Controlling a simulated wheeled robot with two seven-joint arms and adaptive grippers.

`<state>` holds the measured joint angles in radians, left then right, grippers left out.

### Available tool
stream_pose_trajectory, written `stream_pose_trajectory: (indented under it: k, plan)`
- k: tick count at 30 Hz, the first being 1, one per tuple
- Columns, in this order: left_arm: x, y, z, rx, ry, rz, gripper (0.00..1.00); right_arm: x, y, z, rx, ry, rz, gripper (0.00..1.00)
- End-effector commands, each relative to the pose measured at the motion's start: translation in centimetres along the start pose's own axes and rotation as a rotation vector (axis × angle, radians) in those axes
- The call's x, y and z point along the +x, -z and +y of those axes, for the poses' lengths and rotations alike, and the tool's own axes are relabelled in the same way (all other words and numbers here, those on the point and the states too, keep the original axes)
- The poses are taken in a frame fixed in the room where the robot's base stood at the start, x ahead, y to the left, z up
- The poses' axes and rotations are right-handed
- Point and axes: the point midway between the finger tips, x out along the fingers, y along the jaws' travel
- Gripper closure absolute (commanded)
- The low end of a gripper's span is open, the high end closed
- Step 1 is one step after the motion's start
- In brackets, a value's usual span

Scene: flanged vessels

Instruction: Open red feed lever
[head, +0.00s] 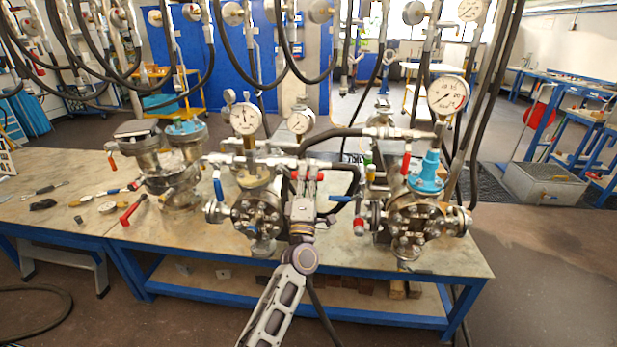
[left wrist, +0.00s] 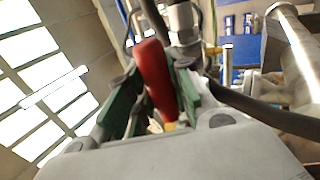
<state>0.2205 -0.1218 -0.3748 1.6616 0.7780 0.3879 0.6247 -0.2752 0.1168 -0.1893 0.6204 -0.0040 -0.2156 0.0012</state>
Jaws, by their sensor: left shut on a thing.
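The red feed lever (left wrist: 155,75) stands between the green-padded fingers of my left gripper (left wrist: 158,95) in the left wrist view. The fingers are shut on its red handle, and its upper end sticks out past them. In the head view my left gripper (head: 305,184) is at the pipework between the two flanged vessels, with a bit of red (head: 319,176) showing beside the fingers. The lever's pivot and valve body are mostly hidden by the gripper. My right gripper is not in view.
The left vessel (head: 257,214) and right vessel (head: 413,222) stand close on either side. Pressure gauges (head: 448,95) and a black hose (head: 345,133) crowd the space above. Another red lever (head: 405,163) is at the right. Loose tools lie on the bench (head: 60,222) at left.

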Motion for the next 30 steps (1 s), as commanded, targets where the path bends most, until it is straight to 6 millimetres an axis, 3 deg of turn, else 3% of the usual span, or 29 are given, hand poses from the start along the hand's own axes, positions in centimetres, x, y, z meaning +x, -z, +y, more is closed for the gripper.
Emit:
stream_pose_trajectory:
  k: [3, 4, 9, 15, 22, 30]
  plan:
    - [0.1, 0.1, 0.1, -0.006, -0.002, 0.003, 1.0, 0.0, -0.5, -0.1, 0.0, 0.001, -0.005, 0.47]
    - [0.1, 0.1, 0.1, -0.006, -0.002, 0.003, 0.75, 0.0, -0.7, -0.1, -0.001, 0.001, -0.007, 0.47]
    - [0.1, 0.0, 0.1, -0.004, -0.002, 0.002, 0.56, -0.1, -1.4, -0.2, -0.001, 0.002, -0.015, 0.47]
    - [0.0, 0.0, 0.1, -0.002, -0.001, 0.001, 0.56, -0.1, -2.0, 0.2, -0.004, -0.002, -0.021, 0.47]
    - [-0.2, 0.0, 0.0, -0.001, 0.0, 0.0, 0.56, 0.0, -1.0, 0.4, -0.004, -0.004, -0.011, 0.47]
    - [-1.9, 0.0, 0.0, -0.002, 0.001, 0.0, 0.56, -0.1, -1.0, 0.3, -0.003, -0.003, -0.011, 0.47]
